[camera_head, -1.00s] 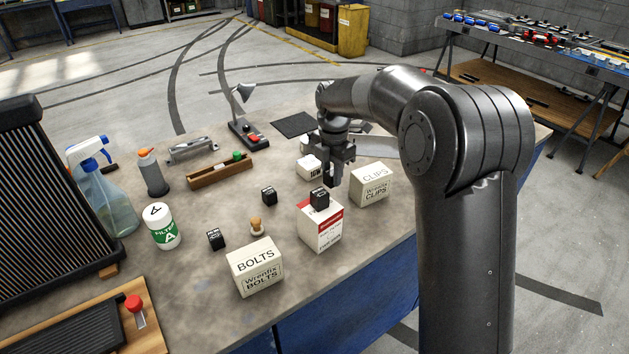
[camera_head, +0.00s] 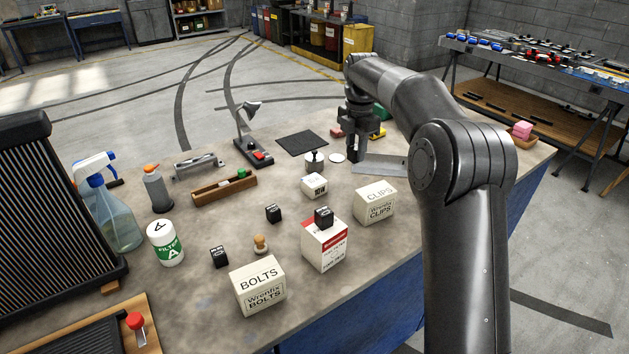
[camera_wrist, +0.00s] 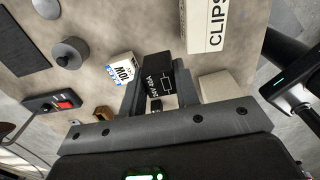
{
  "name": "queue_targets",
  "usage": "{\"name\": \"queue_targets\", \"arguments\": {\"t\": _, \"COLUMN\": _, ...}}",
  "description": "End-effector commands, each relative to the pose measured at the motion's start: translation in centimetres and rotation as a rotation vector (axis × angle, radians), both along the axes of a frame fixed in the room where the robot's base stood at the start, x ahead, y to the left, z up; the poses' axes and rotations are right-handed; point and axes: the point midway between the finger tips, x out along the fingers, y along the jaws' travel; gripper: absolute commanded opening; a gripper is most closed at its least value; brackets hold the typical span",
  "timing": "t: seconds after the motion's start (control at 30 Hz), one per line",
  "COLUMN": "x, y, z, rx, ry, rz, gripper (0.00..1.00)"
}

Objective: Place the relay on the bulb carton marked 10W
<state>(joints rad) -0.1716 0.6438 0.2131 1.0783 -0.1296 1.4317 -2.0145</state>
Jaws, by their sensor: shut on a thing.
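My gripper (camera_head: 354,152) is at the back right of the bench in the head view, above the surface. In the wrist view it is shut on a black relay (camera_wrist: 158,78) with a white printed face. The small white bulb carton marked 10W (camera_head: 314,185) stands on the bench, left of and nearer than my gripper. In the wrist view the carton (camera_wrist: 123,69) shows just left of the held relay, apart from it. Nothing is seen on its top.
A clips carton (camera_head: 374,202), a red-and-white carton (camera_head: 325,248) with a black block (camera_head: 323,216) on top, and a bolts carton (camera_head: 258,288) stand nearer. Two black blocks (camera_head: 273,213) (camera_head: 219,256) lie left. A grey knobbed weight (camera_head: 314,164) stands behind the 10W carton.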

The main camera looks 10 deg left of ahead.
Motion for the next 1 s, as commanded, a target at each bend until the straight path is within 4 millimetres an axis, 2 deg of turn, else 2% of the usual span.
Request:
{"name": "queue_targets", "arguments": {"t": 0.17, "x": 1.2, "y": 0.3, "z": 0.5, "rx": 0.002, "ry": -0.001, "rz": -0.016, "gripper": 0.06}}
{"name": "queue_targets", "arguments": {"t": 0.27, "x": 1.5, "y": 1.0, "z": 0.1, "rx": 0.001, "ry": 0.001, "rz": -0.017, "gripper": 0.06}}
{"name": "queue_targets", "arguments": {"t": 0.7, "x": 2.7, "y": 10.1, "z": -5.5, "rx": 0.0, "ry": 0.001, "rz": -0.016, "gripper": 0.06}}
{"name": "queue_targets", "arguments": {"t": 0.83, "x": 3.0, "y": 11.4, "z": -6.2, "rx": 0.0, "ry": 0.0, "rz": -0.019, "gripper": 0.06}}
{"name": "queue_targets", "arguments": {"t": 1.0, "x": 3.0, "y": 11.8, "z": -6.9, "rx": 0.0, "ry": 0.0, "rz": -0.02, "gripper": 0.06}}
